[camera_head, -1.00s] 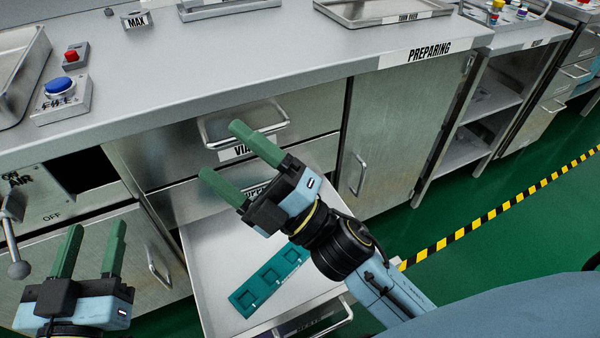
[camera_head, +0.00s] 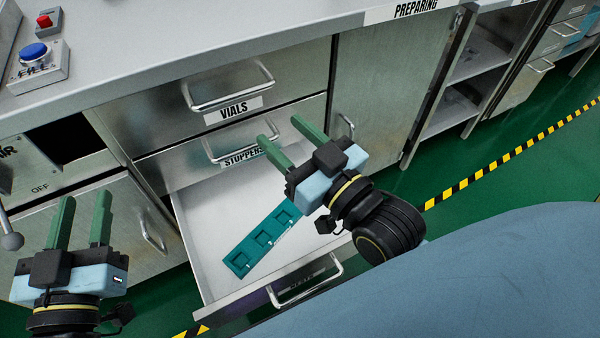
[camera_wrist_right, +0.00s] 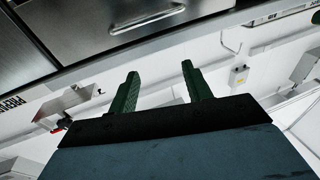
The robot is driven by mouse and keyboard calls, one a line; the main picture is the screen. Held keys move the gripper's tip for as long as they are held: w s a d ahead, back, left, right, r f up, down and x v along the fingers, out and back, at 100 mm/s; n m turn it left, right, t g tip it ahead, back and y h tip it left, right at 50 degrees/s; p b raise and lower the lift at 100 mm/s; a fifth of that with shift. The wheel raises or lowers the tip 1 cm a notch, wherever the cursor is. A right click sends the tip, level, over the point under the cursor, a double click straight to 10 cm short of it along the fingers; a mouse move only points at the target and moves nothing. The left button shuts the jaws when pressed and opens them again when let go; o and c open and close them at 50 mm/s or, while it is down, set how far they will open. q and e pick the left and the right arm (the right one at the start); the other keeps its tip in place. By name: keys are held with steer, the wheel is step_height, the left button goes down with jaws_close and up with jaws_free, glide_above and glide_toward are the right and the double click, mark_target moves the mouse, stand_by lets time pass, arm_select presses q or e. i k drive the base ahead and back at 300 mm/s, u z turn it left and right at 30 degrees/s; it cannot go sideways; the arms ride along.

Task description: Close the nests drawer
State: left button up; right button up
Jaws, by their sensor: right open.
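The nests drawer (camera_head: 205,225) is pulled open below the stoppers drawer (camera_head: 190,160). Its front carries a metal handle (camera_head: 308,283) and a label partly readable as "NESTS". A teal nest plate (camera_head: 263,240) with square pockets lies inside it. My right gripper (camera_head: 285,133) is open and empty, above the drawer's right part, with fingers pointing up-left toward the cabinet. My left gripper (camera_head: 84,200) shows two parted green fingers and is empty, left of the drawer. The right wrist view shows the right gripper's open fingers (camera_wrist_right: 161,75) with nothing between them.
The vials drawer (camera_head: 180,95) is above, shut, with a protruding handle (camera_head: 230,90). A closed cabinet door (camera_head: 375,90) stands to the right. The worktop (camera_head: 200,40) holds a fill button box (camera_head: 38,70). Green floor (camera_head: 500,180) is clear at right.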

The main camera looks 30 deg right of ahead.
mark_target(214, 214)
steer(key=k, duration=0.45)
steer(key=u, duration=1.45)
steer(key=k, duration=0.7)
steer(key=z, duration=1.4)
steer(key=i, duration=0.5)
